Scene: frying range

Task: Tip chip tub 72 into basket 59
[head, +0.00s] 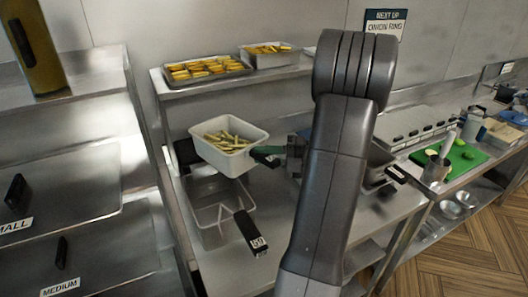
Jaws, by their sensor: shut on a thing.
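A white tub of chips (248,164) is held in the air left of my arm, tilted a little, with pale cut chips inside. No number is readable on it. My gripper (268,154) is shut on the tub's right side; my arm hides part of the wrist. Basket 59 (208,224), a wire basket, sits below the tub. Its black handle (246,228) points to the front right and bears a tag reading 59. The basket's visible inside looks empty, and the tub hides its back part.
A shelf behind holds a dark tray of yellow-orange pieces (207,68) and another tub of chips (268,54). Covered steel bins labelled small and medium (55,240) stand at left. A green board (452,158) and metal bowls (458,205) are at right.

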